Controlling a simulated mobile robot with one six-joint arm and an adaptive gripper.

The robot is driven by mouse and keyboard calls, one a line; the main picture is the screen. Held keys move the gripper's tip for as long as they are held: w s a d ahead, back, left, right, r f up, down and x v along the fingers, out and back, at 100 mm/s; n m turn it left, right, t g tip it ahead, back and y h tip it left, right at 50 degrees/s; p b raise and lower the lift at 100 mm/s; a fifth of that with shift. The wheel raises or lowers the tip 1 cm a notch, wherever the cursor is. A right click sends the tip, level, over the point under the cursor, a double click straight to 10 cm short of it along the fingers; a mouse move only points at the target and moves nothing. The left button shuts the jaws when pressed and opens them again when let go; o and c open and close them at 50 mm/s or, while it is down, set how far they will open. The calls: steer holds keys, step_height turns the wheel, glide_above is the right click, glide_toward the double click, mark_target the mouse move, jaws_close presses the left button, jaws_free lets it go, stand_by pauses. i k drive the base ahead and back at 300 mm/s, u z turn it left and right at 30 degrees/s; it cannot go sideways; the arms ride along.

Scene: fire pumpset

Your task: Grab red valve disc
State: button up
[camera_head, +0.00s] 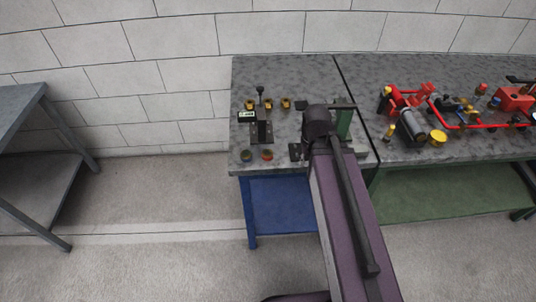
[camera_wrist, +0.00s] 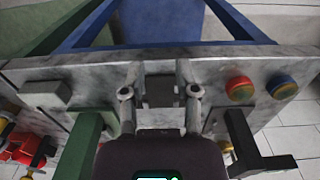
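The red valve disc (camera_wrist: 239,86) is a small round disc with a red top and a yellowish side. It lies on the grey bench top (camera_wrist: 225,60), right of my gripper in the wrist view. In the head view the red disc (camera_head: 267,155) is near the bench's front edge, left of my arm. A blue disc (camera_wrist: 282,86) lies beside it; it also shows in the head view (camera_head: 246,156). My gripper (camera_wrist: 160,92) is open, with its two fingers apart and clear of the disc. A dark block (camera_wrist: 160,88) shows between the fingers, and I cannot tell whether they touch it.
A black upright stand (camera_head: 261,125) is behind the discs, with several small yellow-and-black parts farther back. A green post (camera_head: 344,123) stands right of my arm. The red pump assembly (camera_head: 420,115) is on the right bench. A grey table (camera_head: 30,105) stands at left.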

mark_target(267, 153)
steer(key=u, duration=1.3)
steer(key=k, duration=0.7)
steer(key=z, duration=0.65)
